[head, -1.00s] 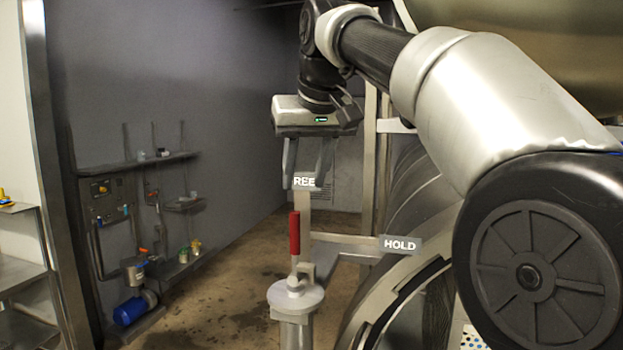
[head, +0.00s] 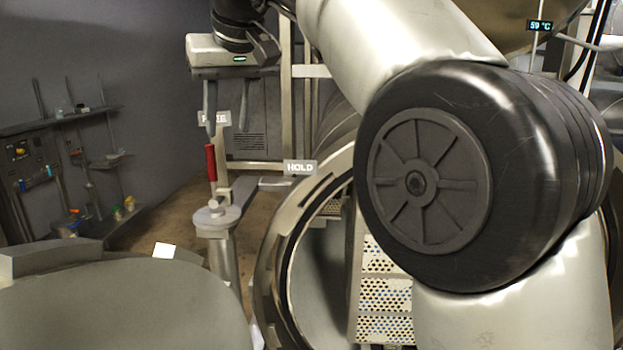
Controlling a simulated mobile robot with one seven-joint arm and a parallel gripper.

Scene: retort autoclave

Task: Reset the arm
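My gripper (head: 226,122) hangs from my raised arm at the upper left, fingers pointing down. The fingers are apart and nothing shows between them. Below, a red-handled lever (head: 211,163) stands upright on a round-topped metal post (head: 216,217). The gripper appears above the lever in the picture; how far apart they are in depth I cannot tell. A sign reading FREE (head: 214,118), partly covered by a finger, is behind the lever. A HOLD sign (head: 300,167) is to its right.
The open round mouth of the autoclave (head: 268,262) is right of the post, with perforated trays (head: 385,295) inside. My arm hides much of it. A large grey rounded surface (head: 120,305) fills the lower left. Wall shelves (head: 60,117) stand left. A display (head: 540,26) reads 59 °C.

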